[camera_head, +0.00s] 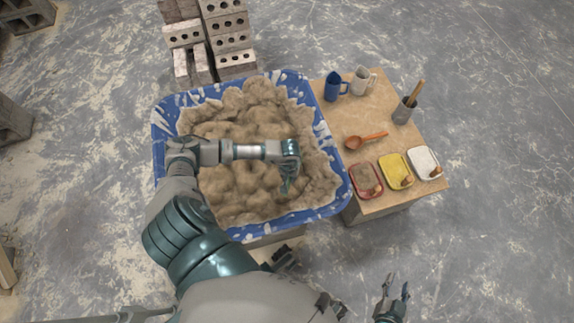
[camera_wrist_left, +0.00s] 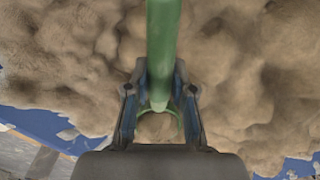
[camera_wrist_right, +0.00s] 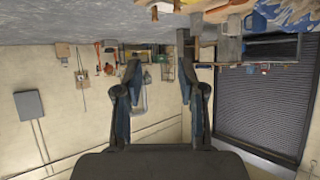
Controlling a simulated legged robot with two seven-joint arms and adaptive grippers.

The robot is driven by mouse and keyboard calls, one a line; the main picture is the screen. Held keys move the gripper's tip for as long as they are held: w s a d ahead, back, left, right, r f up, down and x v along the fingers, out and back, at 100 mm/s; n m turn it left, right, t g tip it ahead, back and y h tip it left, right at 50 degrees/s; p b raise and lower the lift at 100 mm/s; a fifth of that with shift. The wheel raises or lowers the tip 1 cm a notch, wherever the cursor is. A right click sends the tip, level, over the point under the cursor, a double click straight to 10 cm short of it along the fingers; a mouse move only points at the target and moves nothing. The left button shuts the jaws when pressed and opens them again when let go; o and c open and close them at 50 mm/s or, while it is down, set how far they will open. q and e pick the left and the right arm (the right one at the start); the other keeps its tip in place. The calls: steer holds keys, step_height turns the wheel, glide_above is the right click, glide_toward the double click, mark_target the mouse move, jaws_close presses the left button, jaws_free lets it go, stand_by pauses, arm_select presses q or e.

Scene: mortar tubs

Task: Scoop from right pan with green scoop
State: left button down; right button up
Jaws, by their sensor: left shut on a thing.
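A large blue tub (camera_head: 160,150) is filled with lumpy tan mortar (camera_head: 245,120). Only this one large tub shows in the head view. My left gripper (camera_head: 289,168) is over the right part of the mortar and points down. In the left wrist view its fingers (camera_wrist_left: 160,105) are closed around a green handle (camera_wrist_left: 162,45), seen against the mortar. The scoop's far end is hard to make out, and I cannot tell whether it touches the mortar. My right gripper (camera_head: 393,294) is open and empty, low on the right, clear of the table; its spread fingers also show in the right wrist view (camera_wrist_right: 158,80).
A small table (camera_head: 325,115) right of the tub holds a blue mug (camera_head: 333,85), a grey mug (camera_head: 362,81), a grey cup (camera_head: 404,111), an orange spoon (camera_head: 364,141) and red, yellow and white trays. Blocks (camera_head: 229,39) are stacked behind. Floor at right is clear.

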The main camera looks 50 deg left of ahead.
arm_select(q)
step_height(320, 180, up, 3)
steer(key=shift+d+f+p, duration=0.15)
steer(key=shift+p, duration=0.65)
steer(key=r+p, duration=0.2)
steer(key=r, duration=0.1)
steer(key=shift+s+d+r+t, duration=0.1)
steer(key=shift+s+r+t, duration=0.1)
steer(key=shift+t, duration=0.1)
arm_select(e)
steer(key=s+d+f+g+h, duration=0.1)
steer(key=s+d+f+g, duration=0.1)
steer(key=s+g, duration=0.3)
steer(key=s+d+f+g+h, duration=0.1)
steer(key=s+d+f+g, duration=0.2)
steer(key=s, duration=0.4)
arm_select(q)
step_height(320, 180, up, 2)
steer(key=shift+s+r+p, duration=0.1)
steer(key=shift+r+p, duration=0.1)
steer(key=shift+p, duration=0.9)
steer(key=shift+d+r+p, duration=0.1)
steer(key=shift+r+p, duration=0.3)
steer(key=shift+r, duration=0.2)
steer(key=shift+s+r+y+p, duration=0.15)
steer(key=shift+r+y+p, duration=0.15)
steer(key=shift+r, duration=0.1)
arm_select(e)
step_height(320, 180, down, 8)
steer(key=s+g, duration=0.1)
